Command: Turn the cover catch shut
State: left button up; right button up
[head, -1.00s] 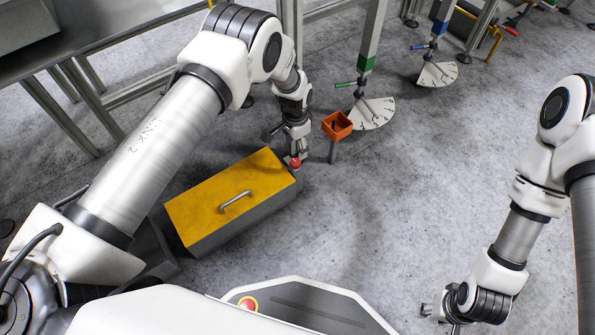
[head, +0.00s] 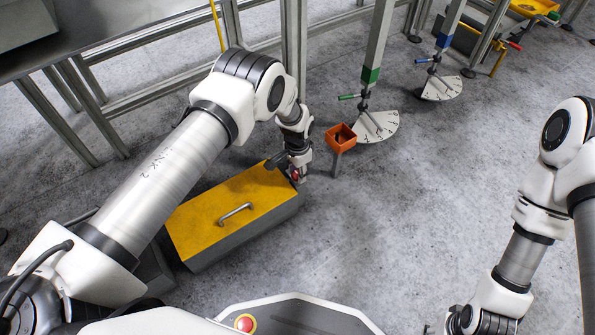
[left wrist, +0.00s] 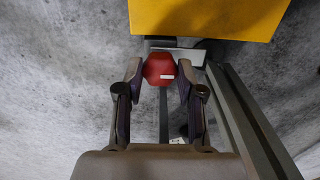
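The yellow cover (head: 205,213) lies on a grey box on the floor, with a metal handle (head: 235,213) on top. The cover's edge shows at the top of the left wrist view (left wrist: 205,15). At the box's far right end is the catch's red knob (head: 296,176). My left gripper (head: 297,172) partly hides the catch in the head view. My right gripper (head: 428,329) barely shows at the bottom edge.
An orange open-topped box (head: 341,138) on a post stands just right of my left gripper. Behind it are a green-banded post (head: 371,75) and a blue-banded post, each with a white dial (head: 375,126). Metal framing stands behind; the floor at right centre is clear.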

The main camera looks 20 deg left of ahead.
pick_arm(q)
jog(key=shift+n, duration=0.3)
jog(key=n, duration=0.3)
jog(key=shift+n, duration=0.3)
jog(key=n, duration=0.4)
jog(key=shift+n, duration=0.3)
jog(key=n, duration=0.4)
jog(key=n+b, duration=0.1)
jog(key=n, duration=0.4)
dwell(0.3)
jog(key=o, duration=1.1)
jog(key=shift+o, duration=0.2)
